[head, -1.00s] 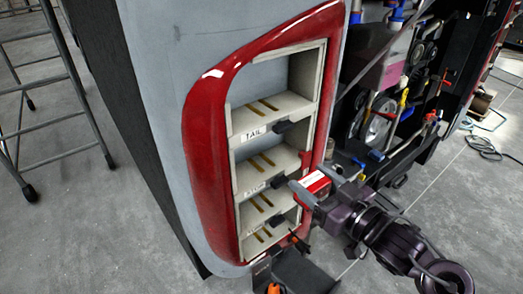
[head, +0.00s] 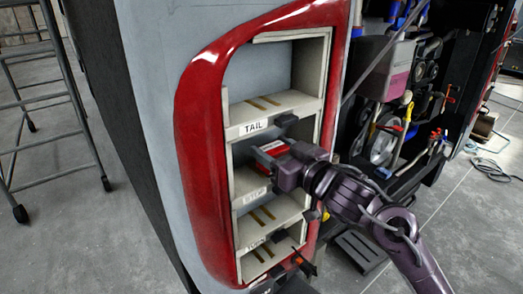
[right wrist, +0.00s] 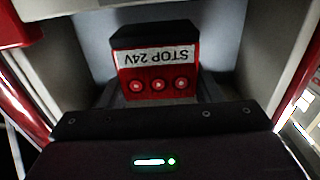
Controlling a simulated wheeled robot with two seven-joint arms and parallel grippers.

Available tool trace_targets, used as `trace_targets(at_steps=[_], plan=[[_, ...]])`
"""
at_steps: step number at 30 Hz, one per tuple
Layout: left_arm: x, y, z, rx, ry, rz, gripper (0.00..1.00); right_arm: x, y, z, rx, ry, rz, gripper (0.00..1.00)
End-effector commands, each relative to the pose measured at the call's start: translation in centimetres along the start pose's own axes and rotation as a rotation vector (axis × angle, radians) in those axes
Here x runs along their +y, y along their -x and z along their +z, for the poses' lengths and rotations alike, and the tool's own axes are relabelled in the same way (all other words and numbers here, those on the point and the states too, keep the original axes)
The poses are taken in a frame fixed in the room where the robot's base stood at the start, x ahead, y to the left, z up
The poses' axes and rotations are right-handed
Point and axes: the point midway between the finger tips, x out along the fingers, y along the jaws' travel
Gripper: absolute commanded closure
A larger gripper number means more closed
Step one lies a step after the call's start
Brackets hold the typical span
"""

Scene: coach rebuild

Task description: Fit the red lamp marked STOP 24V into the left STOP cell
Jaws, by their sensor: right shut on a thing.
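The red lamp (right wrist: 158,80) has a white label reading STOP 24V, upside down in the right wrist view, and a black end. My right gripper (head: 275,150) is shut on the lamp, which also shows in the head view (head: 273,147). The lamp is at the mouth of the second cell from the top, between pale cell walls. This cell's lower lip carries a partly hidden label (head: 255,193) that seems to read STOP. The gripper hides much of the cell; how deep the lamp sits is unclear. My left gripper is not in view.
The top cell, labelled TAIL (head: 253,127), is empty, with brass strips on its floor. Lower cells (head: 270,222) also look empty. A glossy red frame (head: 200,130) surrounds the cells. Dark clips stick out at their right edges. An open bay with machinery (head: 400,120) lies to the right.

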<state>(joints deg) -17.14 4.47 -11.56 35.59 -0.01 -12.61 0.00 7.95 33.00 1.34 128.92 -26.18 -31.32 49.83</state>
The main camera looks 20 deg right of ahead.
Motion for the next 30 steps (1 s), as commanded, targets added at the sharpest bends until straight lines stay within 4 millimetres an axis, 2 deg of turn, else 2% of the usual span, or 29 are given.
trace_targets(at_steps=[5,11,13,15,29,30], plan=[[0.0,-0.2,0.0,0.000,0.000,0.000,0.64,-0.1,-1.2,-0.1,0.003,0.000,-0.001,0.67],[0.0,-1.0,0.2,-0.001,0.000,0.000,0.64,-0.1,-4.5,0.0,0.003,0.000,-0.002,0.67],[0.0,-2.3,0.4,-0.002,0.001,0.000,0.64,-0.1,-4.5,1.3,0.000,0.002,-0.001,0.67],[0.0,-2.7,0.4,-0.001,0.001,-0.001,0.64,-0.1,-4.4,1.6,0.000,0.002,-0.001,0.67],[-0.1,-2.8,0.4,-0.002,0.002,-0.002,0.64,-0.1,-4.3,1.9,0.000,0.001,-0.001,0.67],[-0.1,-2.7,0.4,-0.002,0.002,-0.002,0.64,-0.1,-4.3,1.8,-0.001,0.001,-0.001,0.37]])
